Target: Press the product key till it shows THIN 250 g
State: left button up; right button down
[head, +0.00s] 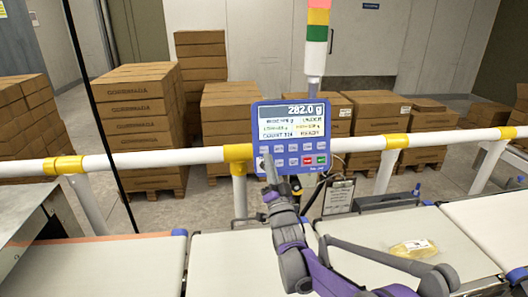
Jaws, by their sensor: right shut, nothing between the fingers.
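The blue checkweigher panel (257,128) stands on the white rail, facing me. Its screen (291,122) shows a large weight reading in grams, seemingly 282.0 g, above several lines of text too small to read surely; I cannot make out THIN 250 g. Two rows of keys (307,148) lie below the screen, with a red and a green key at the right. My right gripper (268,164) is shut and empty, its tip at the left end of the keys. It covers part of the lower row; I cannot tell whether it touches a key. My left gripper is out of view.
The white rail (150,159) with yellow joints runs across behind the belts (235,265). A clear pack with yellowish contents (413,248) lies on the right belt. A clipboard (339,196) hangs right of the panel. A signal tower (316,40) and stacked cartons (133,115) stand behind.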

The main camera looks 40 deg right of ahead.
jog(key=w+d+f+b, duration=0.1)
jog(key=w+d+f, duration=0.1)
jog(key=w, duration=0.4)
jog(key=shift+d, duration=0.7)
jog(key=shift+w, duration=0.1)
dwell(1.3)
jog(key=shift+w+d+f, duration=0.15)
jog(key=shift+w+d, duration=0.05)
jog(key=shift+w, duration=0.1)
jog(key=shift+w+d+f, duration=0.1)
jog(key=shift+w+d, duration=0.05)
jog(key=shift+w, duration=0.15)
dwell(0.8)
dwell(0.3)
jog(key=shift+s+a+r, duration=0.25)
jog(key=shift+s+a, duration=0.15)
jog(key=shift+s, duration=0.3)
jog(key=shift+s+a+r+p, duration=0.1)
jog(key=shift+s+a+r, duration=0.1)
jog(key=shift+s+a, duration=0.35)
jog(key=shift+s+a+r+p, duration=0.15)
jog(key=shift+s+a+r, duration=0.1)
jog(key=shift+s, duration=0.6)
jog(key=shift+s+a+r+p, duration=0.1)
jog(key=shift+s+a+r, duration=0.2)
jog(key=shift+s, duration=0.4)
jog(key=shift+f, duration=0.1)
